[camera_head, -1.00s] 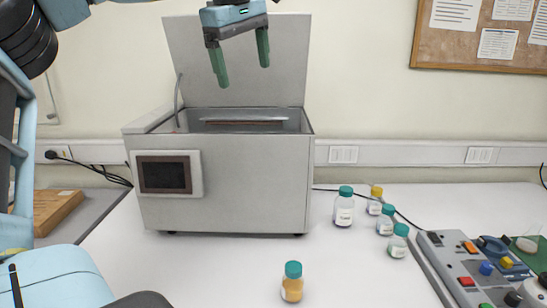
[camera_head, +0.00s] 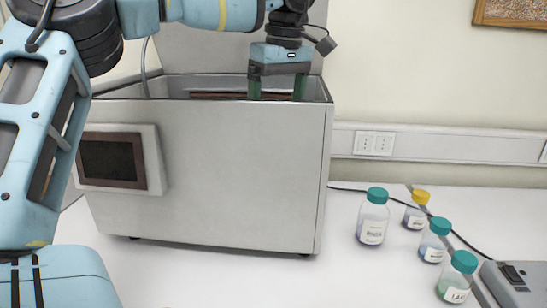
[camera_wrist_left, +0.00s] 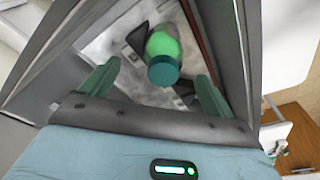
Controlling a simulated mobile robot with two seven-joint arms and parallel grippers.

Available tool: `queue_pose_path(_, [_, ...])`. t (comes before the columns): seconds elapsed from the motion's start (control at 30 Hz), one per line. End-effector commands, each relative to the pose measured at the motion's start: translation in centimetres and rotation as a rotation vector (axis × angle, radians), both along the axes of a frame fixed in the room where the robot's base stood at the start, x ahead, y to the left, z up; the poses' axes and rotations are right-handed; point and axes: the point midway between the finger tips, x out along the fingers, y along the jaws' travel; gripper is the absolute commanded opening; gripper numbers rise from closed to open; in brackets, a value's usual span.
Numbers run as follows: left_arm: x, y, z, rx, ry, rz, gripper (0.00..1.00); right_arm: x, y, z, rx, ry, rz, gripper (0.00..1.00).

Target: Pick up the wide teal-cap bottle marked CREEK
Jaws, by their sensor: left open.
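My left gripper (camera_head: 277,95) is open, pointing down, with its green fingertips at the rim of the open metal bath (camera_head: 215,185). The left wrist view shows a bottle with a teal cap and bright green body (camera_wrist_left: 163,55) inside the bath, between and beyond the open fingers. No label on it shows, so I cannot tell whether it reads CREEK. On the table, right of the bath, stand a large teal-cap bottle (camera_head: 373,217), two smaller teal-cap bottles (camera_head: 433,242) (camera_head: 456,279) and a yellow-cap bottle (camera_head: 415,211); CREEK is not readable on any. My right gripper is not in view.
The bath's front wall carries a dark screen (camera_head: 115,161). A grey control box (camera_head: 518,280) and a black cable lie at the right. The white table (camera_head: 270,280) in front of the bath is clear. The raised lid (camera_head: 215,52) stands behind my arm.

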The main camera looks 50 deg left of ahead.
Motion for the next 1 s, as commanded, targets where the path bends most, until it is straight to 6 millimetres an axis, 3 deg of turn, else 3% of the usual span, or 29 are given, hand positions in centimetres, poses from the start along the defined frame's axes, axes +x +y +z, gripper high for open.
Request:
queue_pose_path(0.17, [0.0, 0.1, -0.2, -0.001, 0.0, 0.001, 0.88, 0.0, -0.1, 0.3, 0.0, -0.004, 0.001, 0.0])
queue_pose_path(0.4, [-0.1, 0.5, -2.4, -0.001, 0.001, 0.001, 0.88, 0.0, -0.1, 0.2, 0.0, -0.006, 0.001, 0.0])
queue_pose_path(0.57, [-0.1, 0.5, -2.6, -0.001, -0.001, 0.002, 0.88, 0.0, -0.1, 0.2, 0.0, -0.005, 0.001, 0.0])
queue_pose_path(1.0, [-0.7, 1.6, -7.3, -0.001, -0.001, 0.001, 0.88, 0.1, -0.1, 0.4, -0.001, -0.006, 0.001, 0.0])
